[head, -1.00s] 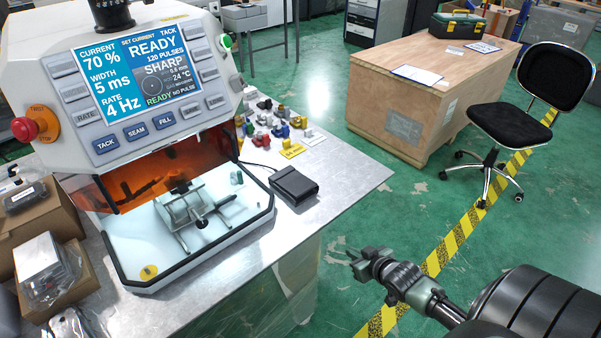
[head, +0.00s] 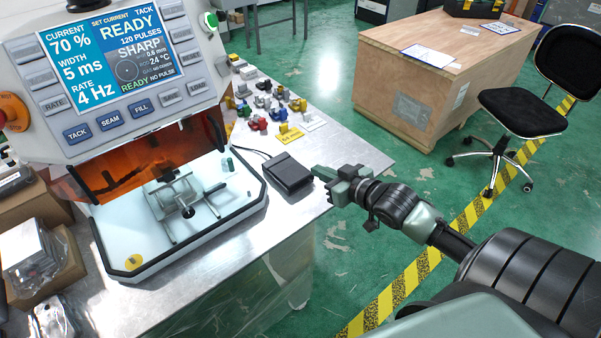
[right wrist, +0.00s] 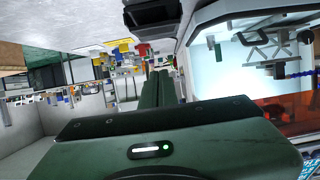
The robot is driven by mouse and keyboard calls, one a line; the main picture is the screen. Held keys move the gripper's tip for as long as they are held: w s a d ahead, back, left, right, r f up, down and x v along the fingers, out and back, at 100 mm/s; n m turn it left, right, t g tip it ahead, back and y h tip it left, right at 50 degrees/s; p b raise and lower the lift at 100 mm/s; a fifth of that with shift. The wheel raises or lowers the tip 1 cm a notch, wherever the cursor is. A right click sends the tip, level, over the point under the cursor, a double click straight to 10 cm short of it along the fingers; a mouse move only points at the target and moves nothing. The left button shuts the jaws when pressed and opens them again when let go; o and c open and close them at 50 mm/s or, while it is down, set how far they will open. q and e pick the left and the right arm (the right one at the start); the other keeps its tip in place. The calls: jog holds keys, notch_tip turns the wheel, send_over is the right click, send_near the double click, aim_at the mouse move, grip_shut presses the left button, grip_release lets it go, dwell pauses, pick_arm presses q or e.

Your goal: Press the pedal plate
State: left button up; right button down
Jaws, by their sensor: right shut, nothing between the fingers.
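The black pedal plate (head: 288,174) lies on the metal table beside the welding machine, with a cable running back from it. In the right wrist view the pedal (right wrist: 152,15) shows at the top, beyond the fingertips. My right gripper (head: 322,178) is shut and empty, just right of the pedal near the table edge. A small gap seems to lie between its fingertips and the pedal; contact cannot be told for sure. In the right wrist view the closed green fingers (right wrist: 157,82) point toward the pedal. My left gripper is not in view.
The welding machine (head: 130,75) with its READY screen and white work tray (head: 140,240) stands left of the pedal. Several small coloured parts (head: 265,105) sit behind it on the table (head: 345,150). A wooden crate (head: 410,100) and black chair (head: 525,115) stand on the floor at right.

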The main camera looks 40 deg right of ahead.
send_over(300, 178)
jog(key=f, duration=0.2)
jog(key=shift+s+f+p, duration=0.3)
jog(key=f, duration=0.3)
jog(key=shift+w+f, duration=0.2)
jog(key=shift+w, duration=0.1)
jog(key=shift+s+f, duration=0.1)
jog(key=shift+f, duration=0.5)
